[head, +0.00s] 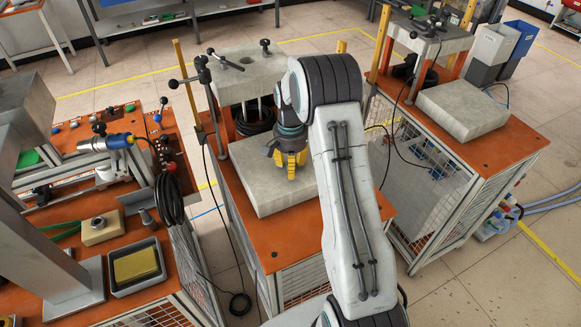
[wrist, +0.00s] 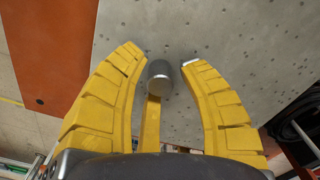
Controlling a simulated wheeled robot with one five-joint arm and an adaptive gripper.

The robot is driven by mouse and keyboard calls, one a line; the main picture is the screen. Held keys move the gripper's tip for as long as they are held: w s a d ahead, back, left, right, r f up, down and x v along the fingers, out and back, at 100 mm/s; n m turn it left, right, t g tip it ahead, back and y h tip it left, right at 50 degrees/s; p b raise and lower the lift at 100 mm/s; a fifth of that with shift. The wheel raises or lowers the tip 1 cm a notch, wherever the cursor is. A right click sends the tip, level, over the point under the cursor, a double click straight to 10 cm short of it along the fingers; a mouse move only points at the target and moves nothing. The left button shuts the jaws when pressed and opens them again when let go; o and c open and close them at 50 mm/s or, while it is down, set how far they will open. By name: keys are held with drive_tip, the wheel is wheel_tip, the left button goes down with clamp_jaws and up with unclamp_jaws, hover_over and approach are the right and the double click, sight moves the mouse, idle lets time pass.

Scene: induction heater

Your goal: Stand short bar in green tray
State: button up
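My gripper (head: 290,172) has yellow fingers and hangs low over a grey stone block (head: 257,200) on the middle orange-topped bench. In the wrist view my gripper (wrist: 162,58) is open, with its two curved fingers spread apart. A short metal bar (wrist: 160,78) is between them, its bright round end facing the camera. Gaps show on either side of the bar, and a third yellow finger lies just below it. The bar is hidden in the head view. A green surface, perhaps the green tray (head: 27,159), shows partly at the far left, largely hidden behind grey machinery.
A grey tray with a yellow pad (head: 137,266) and a beige block (head: 101,229) sit on the left bench. Another bench with a stone block (head: 463,107) stands right. Cables hang between the benches.

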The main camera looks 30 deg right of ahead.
clamp_jaws()
idle(0.3)
drive_tip(key=shift+r, duration=0.1)
